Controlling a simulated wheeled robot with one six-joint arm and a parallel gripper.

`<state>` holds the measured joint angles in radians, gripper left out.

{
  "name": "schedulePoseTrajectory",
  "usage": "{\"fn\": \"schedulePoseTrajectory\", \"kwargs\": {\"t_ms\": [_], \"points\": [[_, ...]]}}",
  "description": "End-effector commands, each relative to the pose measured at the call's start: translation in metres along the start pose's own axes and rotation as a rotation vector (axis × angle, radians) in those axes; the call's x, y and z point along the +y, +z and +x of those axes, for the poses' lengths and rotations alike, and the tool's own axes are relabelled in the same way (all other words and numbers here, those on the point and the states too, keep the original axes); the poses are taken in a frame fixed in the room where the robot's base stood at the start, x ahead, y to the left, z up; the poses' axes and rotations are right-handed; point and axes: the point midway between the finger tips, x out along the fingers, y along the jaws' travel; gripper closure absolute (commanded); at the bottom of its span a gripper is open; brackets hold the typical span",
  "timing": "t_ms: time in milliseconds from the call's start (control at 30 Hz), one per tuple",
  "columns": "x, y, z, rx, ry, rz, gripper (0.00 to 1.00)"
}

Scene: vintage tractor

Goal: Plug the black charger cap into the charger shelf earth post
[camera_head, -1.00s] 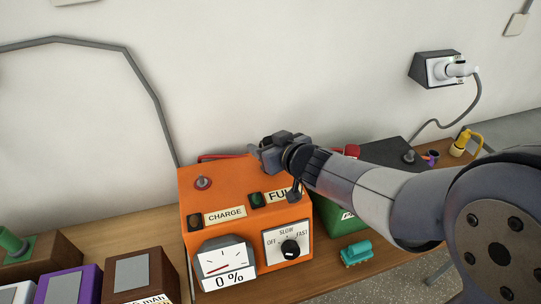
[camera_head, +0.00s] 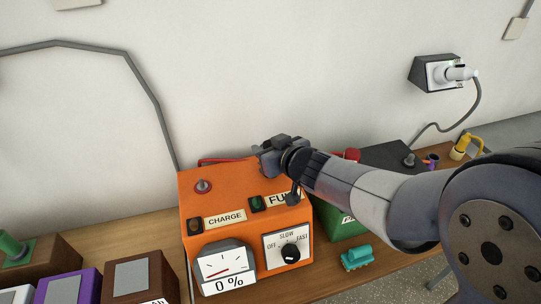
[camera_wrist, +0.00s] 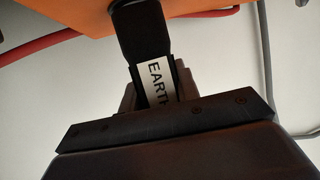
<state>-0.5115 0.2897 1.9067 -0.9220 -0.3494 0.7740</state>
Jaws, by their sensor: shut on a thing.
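In the wrist view a black cap (camera_wrist: 140,35) with a white EARTH label (camera_wrist: 157,82) sits between the jaws of my gripper (camera_wrist: 155,95), which is shut on it. The black end points toward the orange charger. In the head view my gripper (camera_head: 270,157) is over the back right edge of the orange charger (camera_head: 237,190), and the cap is hidden there. A grey post in a red ring (camera_head: 203,186) stands on the charger's top left. Another grey post (camera_head: 409,160) stands on a dark slab (camera_head: 385,154) to the right. I cannot tell which is the earth post.
A red cable (camera_head: 215,159) runs behind the charger. A green box (camera_head: 345,224) and a teal object (camera_head: 356,257) are to its right. Battery blocks (camera_head: 140,278) stand at left. A yellow item (camera_head: 461,146) is near the wall socket (camera_head: 436,73).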

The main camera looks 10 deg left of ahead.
Motion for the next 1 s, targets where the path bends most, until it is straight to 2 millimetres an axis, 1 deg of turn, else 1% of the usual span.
{"fn": "schedulePoseTrajectory", "kwargs": {"t_ms": [167,267,367,500,700,833,1000], "points": [[0.000,-0.002,-0.001,0.001,0.000,0.000,0.93],[0.000,-0.010,-0.004,0.001,0.000,0.000,0.94],[0.000,-0.025,-0.010,0.002,0.000,-0.001,0.94],[0.000,-0.049,-0.020,0.003,0.000,-0.001,0.94],[0.000,-0.076,-0.032,0.001,0.000,-0.001,0.94],[0.000,-0.087,-0.036,0.001,0.000,0.000,0.94],[0.000,-0.093,-0.038,0.001,0.000,-0.001,0.94]]}}
